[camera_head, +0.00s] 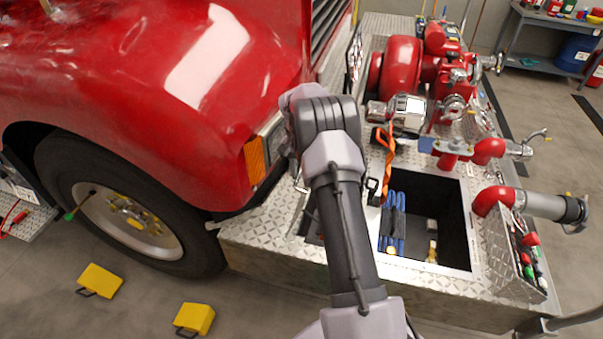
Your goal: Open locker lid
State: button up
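The locker (455,225) is a dark rectangular well in the silver tread-plate bumper deck, right of my arm. Its right part is uncovered, and a blue folded hose (392,222) and small brass-coloured fittings (432,250) show inside. My arm crosses in front of its left side, so I cannot make out the lid or how far it stands open. A small dark piece (372,184) shows at the arm's right edge; I cannot tell what it belongs to. My gripper is hidden behind my arm, so its fingers and any contact do not show.
A red pump (400,66) with pipes stands behind the well, an orange strap (389,146) hanging nearby. A capped suction pipe (545,205) juts out right. The red truck fender (150,80) is close on the left. Yellow chocks (194,319) lie on the floor.

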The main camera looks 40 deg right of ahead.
notch_tip(320, 180, up, 18)
jog(key=p, duration=0.4)
jog(key=shift+w+a+f, duration=0.25)
jog(key=shift+w+a, duration=0.05)
jog(key=shift+w, duration=0.1)
jog(key=shift+c, duration=0.4)
